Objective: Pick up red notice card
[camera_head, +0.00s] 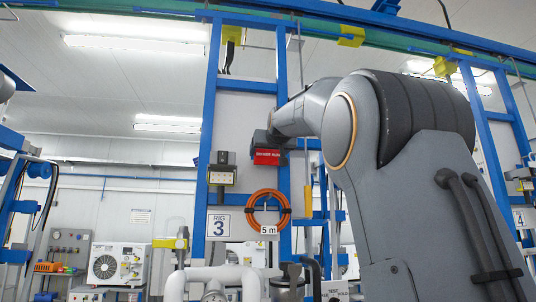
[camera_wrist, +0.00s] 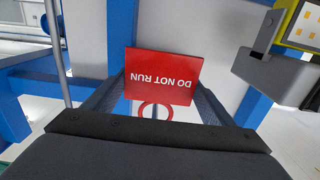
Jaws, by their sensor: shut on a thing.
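The red notice card (camera_head: 267,157) hangs at the end of my arm in the head view, in front of the blue-framed rig panel. In the wrist view the red card (camera_wrist: 160,68) reads "DO NOT RUN", upside down, and lies between my two dark fingers. My gripper (camera_wrist: 157,92) is shut on the card, with one finger at each side edge. A red ring (camera_wrist: 143,108) shows below the card, between the fingers. In the head view my gripper (camera_head: 266,143) is small and its fingers are hard to make out.
A control box (camera_head: 222,174) with a grey shelf-like part is left of the card; it shows at upper right in the wrist view (camera_wrist: 300,30). An orange coiled hose (camera_head: 268,212) hangs below.

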